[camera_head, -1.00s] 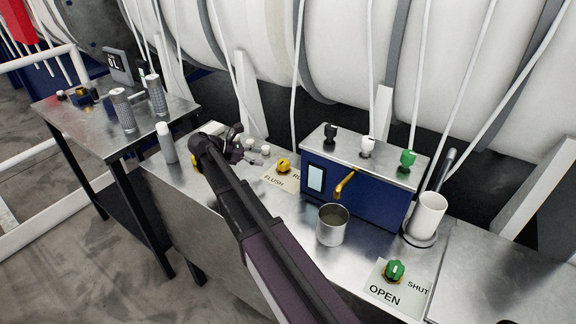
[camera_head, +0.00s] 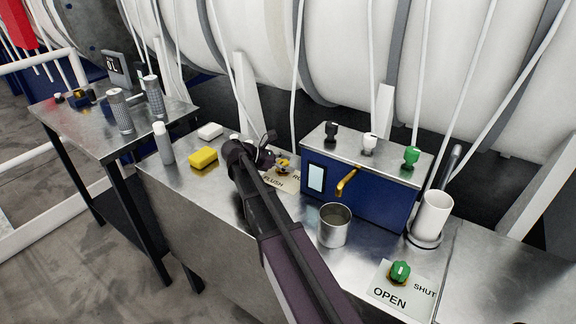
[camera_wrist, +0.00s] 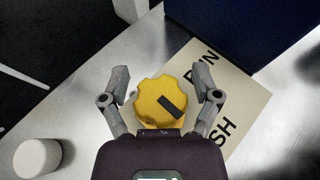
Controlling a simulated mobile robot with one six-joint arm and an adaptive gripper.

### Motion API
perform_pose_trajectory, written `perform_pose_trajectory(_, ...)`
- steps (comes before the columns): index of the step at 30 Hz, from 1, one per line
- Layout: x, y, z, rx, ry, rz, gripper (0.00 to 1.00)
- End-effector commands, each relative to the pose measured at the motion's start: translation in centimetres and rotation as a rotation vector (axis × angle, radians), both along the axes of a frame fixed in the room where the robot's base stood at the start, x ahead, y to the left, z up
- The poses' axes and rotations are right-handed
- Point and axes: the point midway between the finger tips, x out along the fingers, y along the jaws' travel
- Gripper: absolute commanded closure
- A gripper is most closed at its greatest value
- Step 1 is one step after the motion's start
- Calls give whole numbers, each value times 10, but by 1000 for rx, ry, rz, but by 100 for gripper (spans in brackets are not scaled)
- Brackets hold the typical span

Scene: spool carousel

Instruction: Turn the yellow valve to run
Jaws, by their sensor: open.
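The yellow valve (camera_wrist: 160,101) is a scalloped knob with a dark pointer bar, seen from above in the wrist view. It stands on a pale label plate (camera_wrist: 245,104) with partly hidden lettering; the head view shows FLUSH and the start of the other word. My gripper (camera_wrist: 161,82) is open, with one finger on each side of the knob and visible gaps at both sides. In the head view the valve (camera_head: 283,165) is partly hidden by my gripper (camera_head: 268,155). The pointer bar lies aslant, its lower right end towards the plate.
A blue dispenser box (camera_head: 357,190) with a brass spout stands just right of the valve. A metal cup (camera_head: 334,226), a white cup (camera_head: 431,216) and a green valve (camera_head: 399,272) are further right. A yellow sponge (camera_head: 203,158) and a white bottle (camera_head: 163,143) are left.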

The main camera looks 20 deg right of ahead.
Motion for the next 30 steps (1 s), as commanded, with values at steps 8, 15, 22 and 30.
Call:
perform_pose_trajectory(8, 0, 0, 0, 0, 0, 0, 38)
perform_pose_trajectory(15, 0, 1, 0, 0, 0, 0, 92)
perform_pose_trajectory(22, -1, 1, 0, 1, 0, 14, 92)
perform_pose_trajectory(30, -1, 0, 0, 1, 1, 108, 92)
